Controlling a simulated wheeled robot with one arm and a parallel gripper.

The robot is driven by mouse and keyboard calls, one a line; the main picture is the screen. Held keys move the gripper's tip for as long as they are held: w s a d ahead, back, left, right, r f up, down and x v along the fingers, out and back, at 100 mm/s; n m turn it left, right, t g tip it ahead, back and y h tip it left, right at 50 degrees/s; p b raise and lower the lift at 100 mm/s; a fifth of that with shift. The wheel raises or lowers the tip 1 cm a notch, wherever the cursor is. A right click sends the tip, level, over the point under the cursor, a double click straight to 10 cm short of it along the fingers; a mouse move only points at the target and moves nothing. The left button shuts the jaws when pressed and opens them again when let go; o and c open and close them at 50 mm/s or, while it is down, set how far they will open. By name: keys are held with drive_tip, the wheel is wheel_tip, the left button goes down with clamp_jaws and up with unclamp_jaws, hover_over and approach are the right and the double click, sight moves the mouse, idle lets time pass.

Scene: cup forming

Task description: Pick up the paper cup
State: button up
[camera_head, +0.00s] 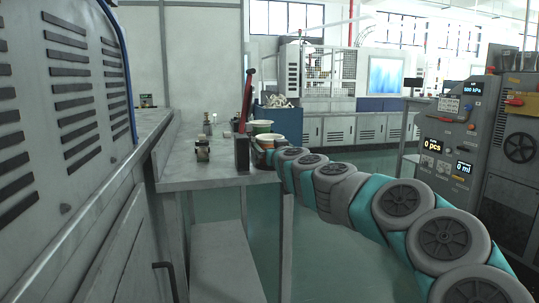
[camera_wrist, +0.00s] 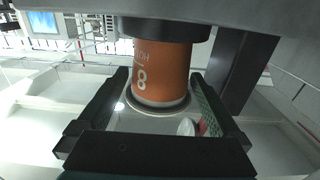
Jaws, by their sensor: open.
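In the wrist view, an orange cup-shaped piece (camera_wrist: 163,72) with a white "8" stands between the two dark fingers of my gripper (camera_wrist: 160,76). A dark band lies at its top and a ring at its other end. The fingers are spread, with a gap visible on its left; contact on the right is hard to tell. In the head view, light-rimmed cups (camera_head: 262,124) show at the right end of the grey table (camera_head: 205,178), by the end of my arm. My gripper is mostly hidden there by my arm links.
A dark post with a red lever (camera_head: 247,95) stands left of the cups. Small metal fittings (camera_head: 203,148) stand farther left on the table. A blue bin (camera_head: 278,122) is behind. A control cabinet (camera_head: 450,145) stands at right.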

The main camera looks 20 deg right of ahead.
drive_tip(key=shift+w+r+p, duration=0.1)
drive_tip(key=shift+w+p, duration=0.35)
drive_tip(key=shift+w, duration=2.05)
drive_tip(key=c, duration=1.2)
drive_tip(key=shift+r, duration=0.2)
